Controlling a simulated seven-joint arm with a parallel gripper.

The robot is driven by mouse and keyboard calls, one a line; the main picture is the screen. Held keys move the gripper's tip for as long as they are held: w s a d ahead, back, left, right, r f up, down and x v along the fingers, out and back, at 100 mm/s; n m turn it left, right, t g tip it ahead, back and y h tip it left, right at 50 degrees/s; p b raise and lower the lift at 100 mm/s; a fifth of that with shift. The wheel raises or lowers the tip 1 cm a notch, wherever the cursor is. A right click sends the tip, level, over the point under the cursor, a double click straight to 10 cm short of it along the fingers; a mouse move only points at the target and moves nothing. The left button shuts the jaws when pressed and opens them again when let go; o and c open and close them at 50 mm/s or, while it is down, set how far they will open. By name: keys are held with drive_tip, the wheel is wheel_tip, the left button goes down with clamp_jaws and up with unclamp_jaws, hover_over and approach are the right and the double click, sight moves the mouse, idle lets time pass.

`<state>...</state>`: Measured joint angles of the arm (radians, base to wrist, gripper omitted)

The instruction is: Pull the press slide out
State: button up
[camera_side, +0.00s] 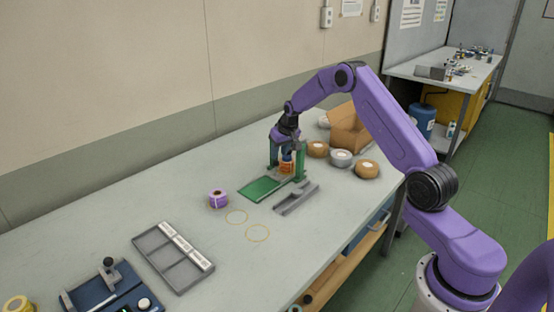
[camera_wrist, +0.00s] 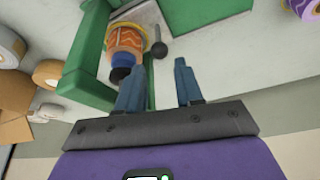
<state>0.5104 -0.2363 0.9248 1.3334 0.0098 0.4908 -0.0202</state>
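The green press (camera_side: 301,162) stands on the table. It also shows in the wrist view (camera_wrist: 86,50), left of my fingers. An orange patterned roll (camera_wrist: 125,40) sits inside the frame, with blue and black parts below it in the picture. A dark ball knob (camera_wrist: 159,49) on a short stem sticks out beside the roll, near a grey metal plate (camera_wrist: 146,16); it appears to be the slide's handle. My gripper (camera_side: 288,152) is at the press. In the wrist view my gripper (camera_wrist: 158,68) has its fingers apart, with the knob just beyond the gap and nothing visibly held.
A flat green plate (camera_side: 262,189) lies in front of the press, with a grey channel piece (camera_side: 297,199) beside it. A purple roll (camera_side: 218,199) stands to the left. Several rolls and a cardboard box (camera_side: 348,132) are behind. A grey compartment tray (camera_side: 176,264) lies at front left.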

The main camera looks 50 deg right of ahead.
sight(276, 161)
drive_tip(key=shift+x, duration=2.35)
clamp_jaws()
drive_tip(key=a, duration=1.4)
